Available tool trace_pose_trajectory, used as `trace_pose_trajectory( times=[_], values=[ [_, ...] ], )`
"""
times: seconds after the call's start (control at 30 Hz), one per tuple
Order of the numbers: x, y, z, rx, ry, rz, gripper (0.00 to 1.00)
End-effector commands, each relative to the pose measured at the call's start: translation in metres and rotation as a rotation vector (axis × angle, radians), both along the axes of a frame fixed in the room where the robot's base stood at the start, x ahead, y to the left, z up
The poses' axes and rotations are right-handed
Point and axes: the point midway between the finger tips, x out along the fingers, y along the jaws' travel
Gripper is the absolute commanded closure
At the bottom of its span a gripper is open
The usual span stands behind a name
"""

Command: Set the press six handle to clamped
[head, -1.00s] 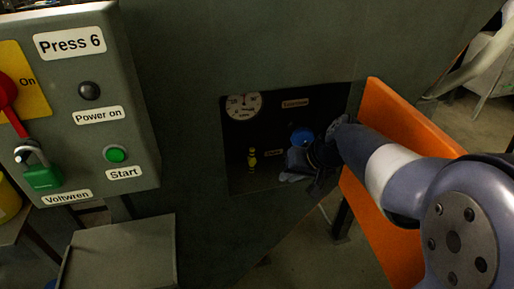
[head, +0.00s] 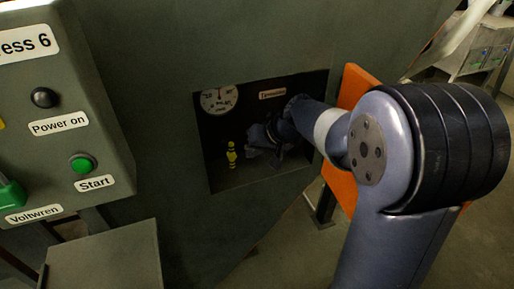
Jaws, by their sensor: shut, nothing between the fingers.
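The press six recess (head: 222,183) is a dark opening in the grey-green machine wall. A small yellow fitting (head: 231,153) stands upright at its left, under a round white gauge (head: 219,99). My gripper (head: 258,148) is inside the recess, shut, to the right of the yellow fitting and apart from it. My gripper and wrist hide the part of the recess behind them, where the blue knob was seen earlier. I cannot make out a clamp handle or its position.
The Press 6 control box (head: 75,120) stands at the left, with a green start button (head: 83,163). A grey box top (head: 105,258) is below it. An orange panel (head: 342,185) is close beside my arm at the right.

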Motion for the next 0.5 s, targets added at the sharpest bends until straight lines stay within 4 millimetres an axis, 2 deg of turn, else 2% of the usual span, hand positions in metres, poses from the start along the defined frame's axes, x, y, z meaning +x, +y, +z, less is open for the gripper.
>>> trace_pose_trajectory(
  times=[0.03, 0.2, 0.5],
  values=[
    [0.003, 0.006, -0.009, 0.001, 0.004, 0.001, 1.0],
    [0.014, 0.019, -0.031, 0.0, 0.002, 0.0, 1.0],
    [0.021, 0.028, -0.046, 0.0, 0.0, -0.001, 1.0]
  ],
)
